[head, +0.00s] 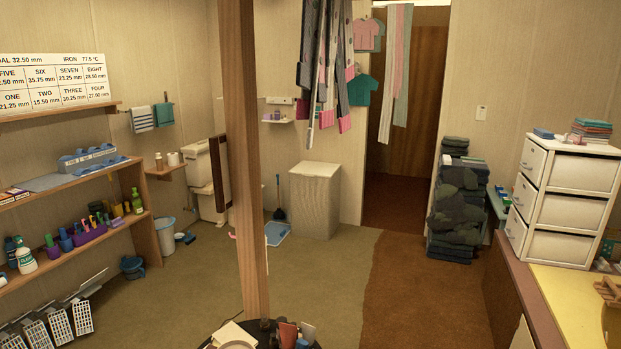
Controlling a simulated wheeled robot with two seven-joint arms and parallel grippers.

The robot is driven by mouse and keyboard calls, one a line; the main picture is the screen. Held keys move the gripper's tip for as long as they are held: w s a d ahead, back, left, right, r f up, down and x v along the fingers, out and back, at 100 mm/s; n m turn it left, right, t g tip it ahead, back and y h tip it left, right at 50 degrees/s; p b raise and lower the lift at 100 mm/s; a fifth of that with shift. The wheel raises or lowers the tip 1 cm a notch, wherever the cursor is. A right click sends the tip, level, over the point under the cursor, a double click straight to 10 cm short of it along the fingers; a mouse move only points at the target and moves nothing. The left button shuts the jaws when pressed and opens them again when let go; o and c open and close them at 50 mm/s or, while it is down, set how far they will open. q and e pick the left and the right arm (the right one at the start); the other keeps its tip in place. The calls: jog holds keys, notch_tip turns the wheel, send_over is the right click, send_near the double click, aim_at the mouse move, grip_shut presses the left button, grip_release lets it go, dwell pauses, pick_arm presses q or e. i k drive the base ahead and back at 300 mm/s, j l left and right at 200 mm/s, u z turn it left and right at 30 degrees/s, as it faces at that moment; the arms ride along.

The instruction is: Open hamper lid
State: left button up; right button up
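A pale, box-shaped hamper (316,203) stands on the floor against the back wall, right of the wooden post. Its flat top appears closed. No separate lid edge or handle can be made out at this distance. Neither of my grippers shows in the head view.
A wooden post (243,150) rises in front, left of the hamper. Hanging cloths (326,60) are above it. A blue tray (277,233) lies to its left. Stacked dark clothes (458,200) and white drawers (562,200) stand right. The green floor (325,290) before the hamper is clear.

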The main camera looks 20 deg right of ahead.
aim_at(308, 169)
jog(key=i+j+u, duration=1.05)
jog(key=i, duration=0.4)
jog(key=i+j+u, duration=0.2)
jog(key=i, duration=0.2)
jog(key=i+l+z, duration=0.2)
jog(key=i+z, duration=0.55)
jog(key=i+j+z, duration=0.1)
jog(key=i+z, duration=0.3)
jog(key=i+j+z, duration=0.2)
jog(key=i+z, duration=0.2)
jog(key=i+l+z, duration=0.15)
jog(key=i+z, duration=0.15)
jog(key=i, duration=0.3)
jog(key=i+z, duration=0.25)
jog(key=i, duration=0.35)
jog(key=i+z, duration=0.3)
jog(key=i, duration=0.3)
jog(key=i+j+z, duration=0.25)
jog(key=i, duration=0.3)
jog(key=i+l+z, duration=0.1)
jog(key=i, duration=0.55)
jog(key=i+l+z, duration=0.15)
jog(key=i, duration=0.45)
